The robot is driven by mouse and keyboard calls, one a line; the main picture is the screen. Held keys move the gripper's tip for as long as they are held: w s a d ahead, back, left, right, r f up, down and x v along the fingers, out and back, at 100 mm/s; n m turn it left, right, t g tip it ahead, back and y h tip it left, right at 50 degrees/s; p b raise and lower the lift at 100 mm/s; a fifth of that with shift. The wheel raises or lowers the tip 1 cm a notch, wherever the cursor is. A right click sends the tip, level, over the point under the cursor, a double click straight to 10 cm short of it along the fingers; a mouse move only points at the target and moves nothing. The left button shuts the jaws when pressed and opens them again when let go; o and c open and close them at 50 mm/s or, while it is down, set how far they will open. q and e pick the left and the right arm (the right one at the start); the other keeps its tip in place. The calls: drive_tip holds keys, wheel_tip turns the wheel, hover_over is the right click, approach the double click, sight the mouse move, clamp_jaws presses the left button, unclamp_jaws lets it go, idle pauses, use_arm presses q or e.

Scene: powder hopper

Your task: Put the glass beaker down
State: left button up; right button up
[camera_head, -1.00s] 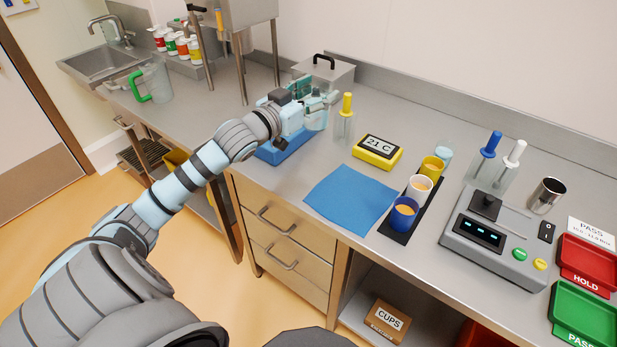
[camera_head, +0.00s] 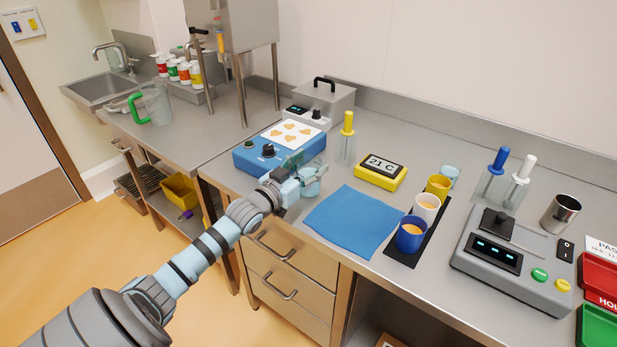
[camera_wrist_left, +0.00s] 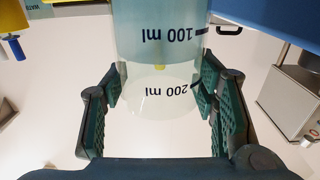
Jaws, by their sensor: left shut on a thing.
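The glass beaker (camera_head: 311,183) holds pale blue liquid and is in my left gripper (camera_head: 299,174), near the counter's front edge, between the blue hotplate and the blue cloth. In the left wrist view the beaker (camera_wrist_left: 163,50) shows 100 ml and 200 ml marks, upside down in the picture. The left gripper's green pads (camera_wrist_left: 160,92) are on both sides of it. I cannot tell whether the beaker's base touches the counter. My right gripper is not in view.
The blue hotplate (camera_head: 245,160) has a white patterned top. The blue cloth (camera_head: 355,222) lies flat to the right. A glass holder with a yellow-handled tool (camera_head: 347,125), a yellow 21 C display (camera_head: 381,172) and several cups, including a blue one (camera_head: 410,236), stand nearby.

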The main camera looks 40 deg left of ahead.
use_arm(q)
drive_tip(key=shift+f, duration=0.65)
drive_tip(key=shift+r, duration=0.15)
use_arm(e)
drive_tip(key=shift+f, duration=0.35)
use_arm(q)
drive_tip(key=o, duration=1.4)
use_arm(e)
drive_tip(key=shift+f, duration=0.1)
